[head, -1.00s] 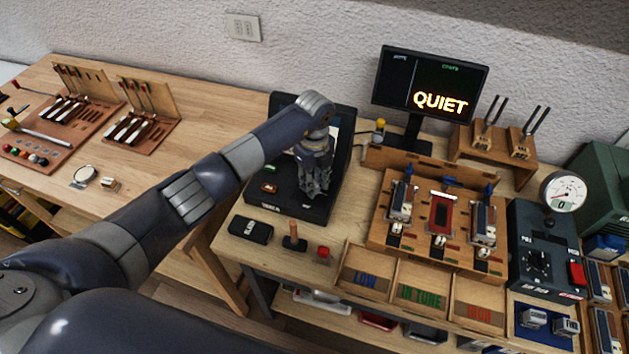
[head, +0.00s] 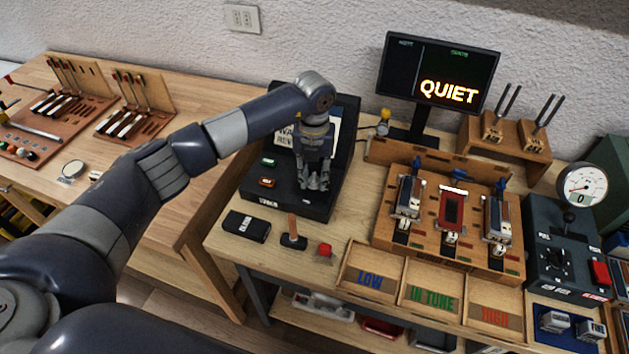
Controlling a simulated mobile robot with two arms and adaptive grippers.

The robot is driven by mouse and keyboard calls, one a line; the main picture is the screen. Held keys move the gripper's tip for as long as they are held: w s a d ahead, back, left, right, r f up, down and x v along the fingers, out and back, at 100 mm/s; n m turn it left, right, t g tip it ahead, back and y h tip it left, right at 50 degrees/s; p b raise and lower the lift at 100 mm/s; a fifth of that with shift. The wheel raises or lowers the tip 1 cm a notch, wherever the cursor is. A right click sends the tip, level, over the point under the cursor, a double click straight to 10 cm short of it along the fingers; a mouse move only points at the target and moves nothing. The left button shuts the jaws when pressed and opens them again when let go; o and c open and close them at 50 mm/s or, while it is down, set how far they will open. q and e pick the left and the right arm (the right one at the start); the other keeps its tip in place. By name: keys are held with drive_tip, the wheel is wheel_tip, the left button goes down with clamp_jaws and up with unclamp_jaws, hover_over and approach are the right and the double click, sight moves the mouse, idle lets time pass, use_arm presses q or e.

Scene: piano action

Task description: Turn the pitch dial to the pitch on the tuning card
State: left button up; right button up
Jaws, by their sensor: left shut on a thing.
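My left gripper (head: 315,184) points down onto the sloped face of a black console (head: 292,198). It is shut on what looks like the pitch dial, which the fingers hide almost fully. A white card (head: 287,137) with dark print stands at the back of the console, partly behind my arm; this looks like the tuning card, and its pitch cannot be read whole. A green button and a red-orange button (head: 267,182) sit on the console left of the gripper. My right gripper is not in view.
A monitor (head: 438,80) reading QUIET stands behind. Right of the console are a wooden rack (head: 445,222) and trays marked LOW, IN TUNE (head: 430,298) and HIGH. A black box (head: 247,226), a wooden-handled tool (head: 292,232) and a red piece (head: 325,249) lie in front.

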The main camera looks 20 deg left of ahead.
sight(313, 178)
use_arm(q)
drive_tip(key=m+b, duration=0.3)
drive_tip(key=m, duration=0.1)
drive_tip(key=shift+w+a, duration=0.1)
drive_tip(key=shift+m+b, duration=0.75)
drive_tip(key=shift+m, duration=0.35)
drive_tip(key=shift+r, duration=0.1)
drive_tip(key=o, duration=1.1)
drive_tip(key=shift+c, duration=0.2)
wheel_tip(313, 178, up, 12)
